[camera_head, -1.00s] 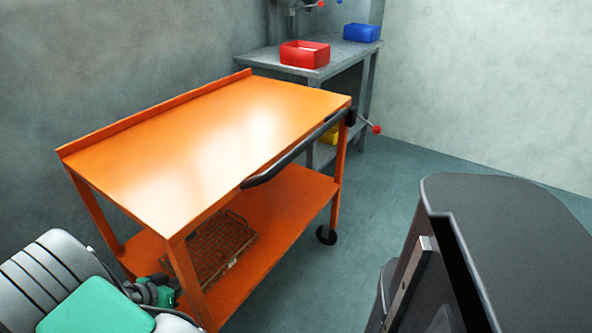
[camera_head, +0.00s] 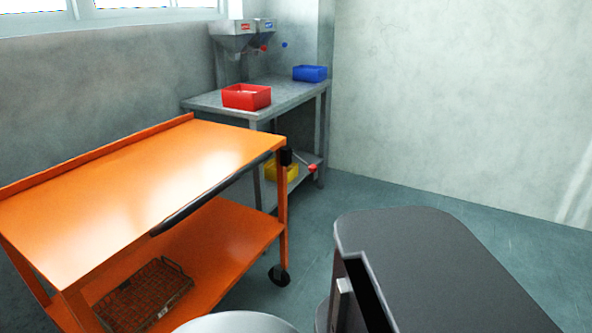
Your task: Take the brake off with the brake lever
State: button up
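The brake lever (camera_head: 304,163) is a thin rod with a red knob at its end. It sticks out from a black hub (camera_head: 286,156) at the far right corner of the orange cart (camera_head: 150,165), and its knob points right and slightly down. My gripper is not in view.
A black handle bar (camera_head: 215,194) runs along the cart's near side. A wire basket (camera_head: 145,295) sits on its lower shelf. Behind stands a grey bench (camera_head: 200,103) with red (camera_head: 246,97) and blue (camera_head: 310,73) bins. Floor right of the cart is clear.

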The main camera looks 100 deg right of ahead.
aim_at(312, 168)
jog(key=u, duration=0.85)
jog(key=i, duration=0.8)
jog(key=z, duration=1.95)
jog(key=k, duration=0.1)
jog(key=z, duration=2.6)
jog(key=i, duration=0.5)
jog(key=z, duration=0.15)
